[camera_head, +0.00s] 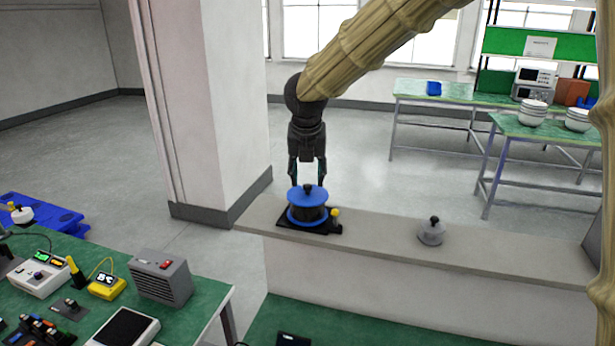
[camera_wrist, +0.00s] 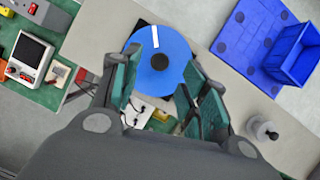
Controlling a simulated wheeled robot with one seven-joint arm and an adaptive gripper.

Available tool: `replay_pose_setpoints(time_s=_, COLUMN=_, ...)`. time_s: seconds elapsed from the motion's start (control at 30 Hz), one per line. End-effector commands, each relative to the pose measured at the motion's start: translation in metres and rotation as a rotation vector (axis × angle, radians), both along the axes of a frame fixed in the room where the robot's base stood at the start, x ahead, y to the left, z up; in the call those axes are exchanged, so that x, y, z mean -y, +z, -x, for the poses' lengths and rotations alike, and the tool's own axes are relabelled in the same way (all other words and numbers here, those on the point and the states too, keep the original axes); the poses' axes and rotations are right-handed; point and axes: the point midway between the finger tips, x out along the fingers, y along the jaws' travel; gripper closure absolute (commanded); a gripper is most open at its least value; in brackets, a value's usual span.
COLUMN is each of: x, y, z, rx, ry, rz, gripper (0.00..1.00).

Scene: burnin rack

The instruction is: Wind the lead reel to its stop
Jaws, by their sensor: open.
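The lead reel (camera_head: 308,196) has blue flanges, a dark drum and a small black knob (camera_head: 308,187) on top. It stands upright on a black base (camera_head: 322,227) with a yellow knob (camera_head: 335,212), on a grey ledge. In the wrist view the reel's blue top disc (camera_wrist: 178,48) carries a white radial stripe (camera_wrist: 155,37) and the off-centre black knob (camera_wrist: 160,62). My gripper (camera_head: 308,178) points down just above the reel, its fingers open to either side of the knob. In the wrist view the fingers partly cover the disc. I cannot tell whether they touch it.
A grey knobbed weight (camera_head: 431,234) stands on the ledge (camera_head: 385,227) to the right. A green bench (camera_head: 205,285) with instruments and a grey box (camera_head: 160,277) is at lower left. A white pillar (camera_head: 210,100) rises behind left. The ledge between reel and weight is clear.

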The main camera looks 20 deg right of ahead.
Motion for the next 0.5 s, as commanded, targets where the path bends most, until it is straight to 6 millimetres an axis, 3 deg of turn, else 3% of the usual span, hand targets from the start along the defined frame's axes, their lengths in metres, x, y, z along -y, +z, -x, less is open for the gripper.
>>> replay_pose_setpoints(time_s=0.2, x=0.003, y=-0.022, z=-0.009, rx=-0.002, ry=0.0, rz=0.0, gripper=0.56)
replay_pose_setpoints(time_s=0.5, x=0.004, y=-0.033, z=-0.013, rx=0.0, ry=0.001, rz=0.0, gripper=0.56)
